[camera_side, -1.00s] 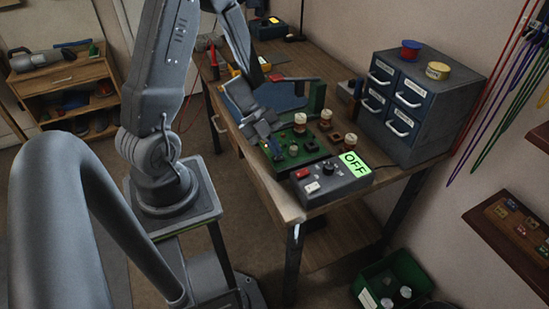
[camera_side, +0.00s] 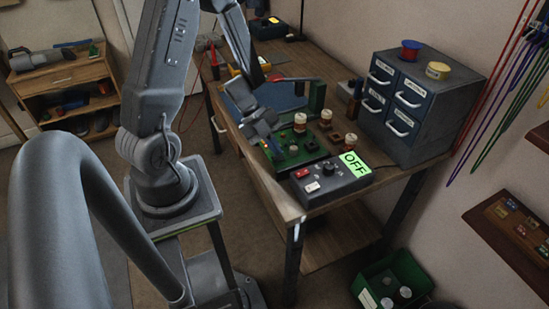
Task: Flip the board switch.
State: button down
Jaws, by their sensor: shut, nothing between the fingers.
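The board's switch is too small to make out from here. My gripper (camera_side: 270,136) is shut and empty, with its tips at the board's left back edge, just above or touching it; I cannot tell which. A dark control box (camera_side: 333,182) stands at the bench's front corner with a red switch, a white switch and a black knob. Its green display (camera_side: 354,163) reads OFF.
A blue-grey drawer cabinet (camera_side: 409,105) stands at the right of the bench (camera_side: 276,192). A green bin (camera_side: 393,279) is on the floor.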

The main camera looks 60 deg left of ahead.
dwell(0.8)
jog(key=shift+f, duration=0.4)
jog(key=shift+s+f, duration=0.1)
jog(key=shift+f, duration=0.2)
dwell(0.5)
dwell(0.3)
jog(key=shift+r, duration=0.75)
jog(key=shift+w+r, duration=0.25)
jog(key=shift+r, duration=1)
jog(key=shift+w+r, duration=0.2)
jog(key=shift+r, duration=1)
